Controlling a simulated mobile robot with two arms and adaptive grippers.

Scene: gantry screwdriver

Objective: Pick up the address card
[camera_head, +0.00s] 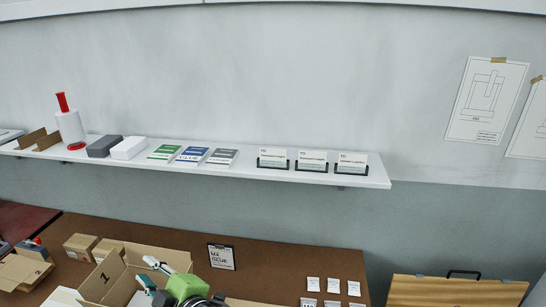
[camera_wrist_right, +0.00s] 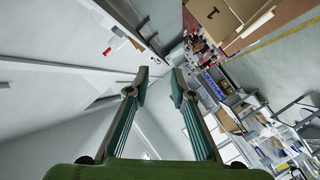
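Three white printed cards stand in black holders at the right end of the wall shelf: a left one (camera_head: 273,157), a middle one (camera_head: 312,160) and a right one (camera_head: 351,162). Their print is too small to read, so I cannot tell which is the address card. My green right gripper (camera_head: 151,273) is low in the head view, in front of an open cardboard box and well below the shelf. In the right wrist view its two teal fingers (camera_wrist_right: 160,80) are apart with nothing between them. My left gripper is not in view.
The white shelf (camera_head: 240,168) also holds flat packs (camera_head: 192,154), two small boxes and a white bottle with a red top (camera_head: 68,125). Below, the brown table (camera_head: 280,260) carries the open box (camera_head: 105,283), a clipboard (camera_head: 221,257) and small white labels (camera_head: 333,285).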

